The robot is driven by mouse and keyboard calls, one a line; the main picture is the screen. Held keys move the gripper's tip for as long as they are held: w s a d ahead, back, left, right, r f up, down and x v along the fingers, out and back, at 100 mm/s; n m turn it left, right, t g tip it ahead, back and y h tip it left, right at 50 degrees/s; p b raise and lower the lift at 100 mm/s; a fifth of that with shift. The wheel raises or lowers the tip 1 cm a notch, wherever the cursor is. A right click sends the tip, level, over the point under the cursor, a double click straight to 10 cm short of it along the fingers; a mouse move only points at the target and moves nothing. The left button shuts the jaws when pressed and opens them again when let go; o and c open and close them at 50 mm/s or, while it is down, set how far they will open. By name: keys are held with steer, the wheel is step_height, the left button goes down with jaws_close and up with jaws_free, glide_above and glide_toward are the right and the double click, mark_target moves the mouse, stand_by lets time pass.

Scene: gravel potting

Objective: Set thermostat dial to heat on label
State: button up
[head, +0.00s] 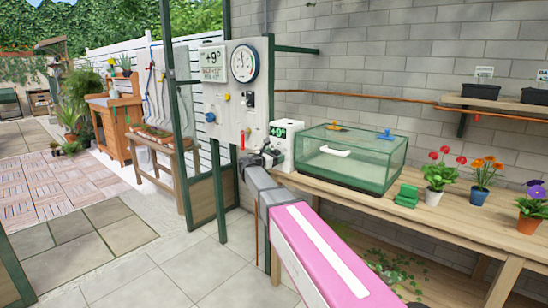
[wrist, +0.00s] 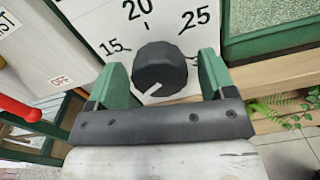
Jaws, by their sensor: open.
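The thermostat is a white box (head: 285,145) with a small display reading about +9° in the head view. It stands at the left end of the long bench. In the wrist view its black round dial (wrist: 158,66) has a white pointer aimed at the lower left. Numbers 15, 20 and 25 are printed around it on the white face (wrist: 112,22). My gripper (wrist: 162,62) is open, with one green finger on each side of the dial. I cannot tell whether either finger touches it. In the head view my gripper (head: 266,158) is at the box's left side, and the dial is hidden.
A glass case with a green frame (head: 350,155) stands close to the right of the thermostat. A white panel (head: 232,100) with a gauge and knobs is to the left. Potted flowers (head: 438,175) and a green block (head: 407,195) stand further right.

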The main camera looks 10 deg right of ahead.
steer(key=c, duration=0.9)
steer(key=shift+m, duration=0.4)
steer(key=m, duration=0.8)
steer(key=shift+a, duration=0.1)
steer(key=m, duration=0.7)
steer(key=shift+r+y, duration=0.15)
steer(key=shift+y, duration=0.15)
steer(key=m, duration=0.4)
steer(key=shift+m, duration=1.8)
